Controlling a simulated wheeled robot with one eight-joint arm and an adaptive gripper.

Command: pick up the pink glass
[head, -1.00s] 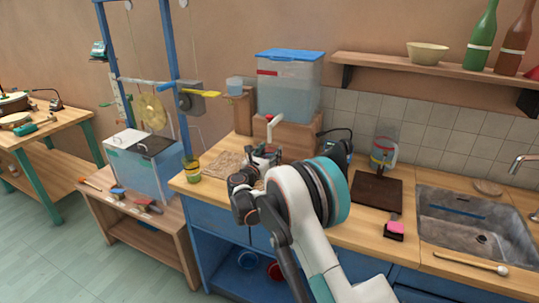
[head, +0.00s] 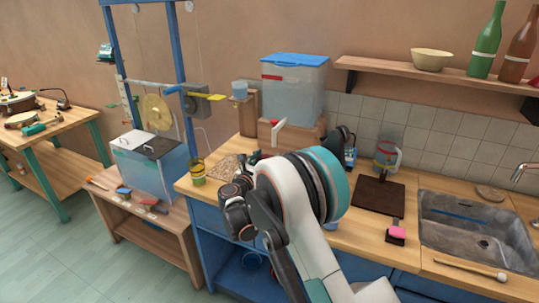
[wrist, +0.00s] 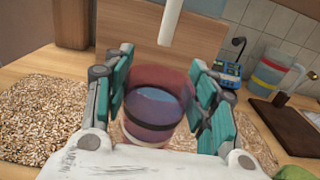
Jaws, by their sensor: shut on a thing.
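The pink glass (wrist: 157,118) is in the middle of the wrist view, a see-through pink-purple tumbler with a dark band low on its side and a bluish look inside its mouth. My gripper (wrist: 163,84) has its teal-padded fingers on both sides of it and is shut on it. The glass's base is partly hidden by the gripper's body, so I cannot tell whether it touches the counter. In the head view my arm hides the glass and most of the gripper.
A white spout (wrist: 171,20) hangs just beyond the glass, below the clear blue-lidded tank (head: 292,88). A clear jug (head: 386,152) and dark board (head: 379,192) stand right, before the sink (head: 470,225). A yellow-green can (head: 197,173) stands at the counter's left end.

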